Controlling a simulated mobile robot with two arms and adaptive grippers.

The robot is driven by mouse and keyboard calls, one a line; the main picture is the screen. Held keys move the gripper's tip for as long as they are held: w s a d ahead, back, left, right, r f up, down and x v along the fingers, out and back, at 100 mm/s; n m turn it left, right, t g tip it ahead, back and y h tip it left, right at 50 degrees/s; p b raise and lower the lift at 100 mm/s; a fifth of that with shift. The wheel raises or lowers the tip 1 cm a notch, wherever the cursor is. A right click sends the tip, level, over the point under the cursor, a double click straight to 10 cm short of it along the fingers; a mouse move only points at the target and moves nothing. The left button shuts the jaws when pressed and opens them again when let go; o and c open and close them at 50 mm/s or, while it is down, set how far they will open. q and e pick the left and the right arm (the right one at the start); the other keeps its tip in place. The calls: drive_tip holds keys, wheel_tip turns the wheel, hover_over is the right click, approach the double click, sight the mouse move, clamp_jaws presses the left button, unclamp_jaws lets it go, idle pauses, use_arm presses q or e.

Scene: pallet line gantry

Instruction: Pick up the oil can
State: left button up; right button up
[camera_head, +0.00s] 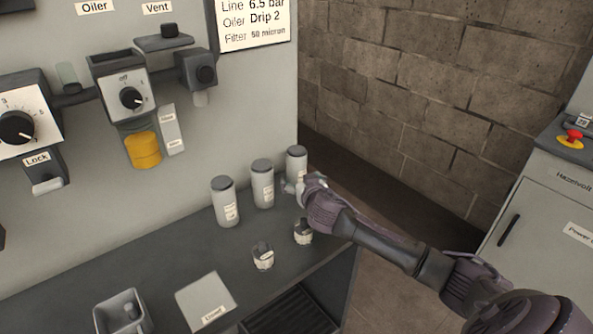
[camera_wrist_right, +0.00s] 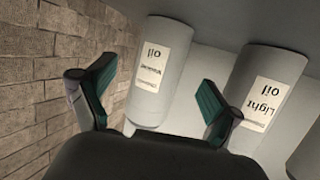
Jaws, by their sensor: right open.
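Three grey oil cans with dark lids and white labels stand in a row on the dark shelf: a left can (camera_head: 224,203), a middle can (camera_head: 263,184) and a right can (camera_head: 297,160). My right gripper (camera_head: 293,187) is open in front of the right can. In the right wrist view the open green-padded fingers (camera_wrist_right: 155,100) have one can (camera_wrist_right: 150,100) between them in the picture, its label partly unreadable. Whether they touch it cannot be told. A can labelled "Light oil" (camera_wrist_right: 262,90) stands beside it, to the right. My left gripper is not in view.
Two small pots (camera_head: 262,258) (camera_head: 303,233) stand in front of the cans. A panel with knobs (camera_head: 131,97) rises behind. A grey cabinet (camera_head: 545,215) with a red button stands right.

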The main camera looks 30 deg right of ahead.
sight(297, 172)
drive_tip(key=shift+w+d+r, duration=0.1)
drive_tip(key=shift+w+d, duration=0.05)
drive_tip(key=shift+w, duration=0.3)
drive_tip(key=x, duration=0.4)
drive_tip(key=shift+w+p, duration=0.2)
drive_tip(key=shift+p, duration=0.1)
drive_tip(key=shift+r, duration=0.1)
drive_tip(key=c, duration=1.5)
